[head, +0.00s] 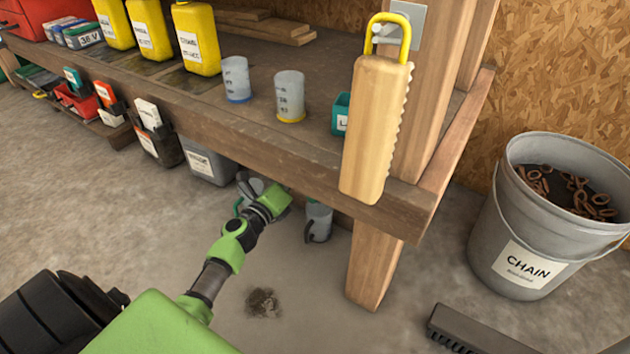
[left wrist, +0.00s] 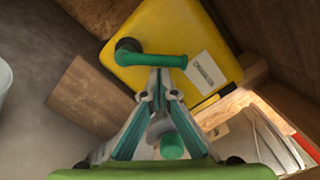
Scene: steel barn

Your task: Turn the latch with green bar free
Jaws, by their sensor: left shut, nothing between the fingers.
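In the left wrist view, a green bar (left wrist: 158,60) turns on a dark round pivot at the upper corner of a yellow case or panel (left wrist: 205,38). The bar lies nearly level in the picture, reaching right from the pivot. My left gripper (left wrist: 158,78) is shut and empty, its fingertips together just below the bar's middle. I cannot tell whether they touch it. In the head view my green left arm reaches to the bench's front edge. The latch and my fingertips cannot be made out there. My right gripper is not in view.
The wooden bench (head: 300,160) bears yellow canisters (head: 195,38) and two cups (head: 289,95). A wooden block with a yellow loop (head: 375,125) hangs at the post. A chain bucket (head: 520,250) stands right. Grey vessels (head: 318,218) sit under the bench edge.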

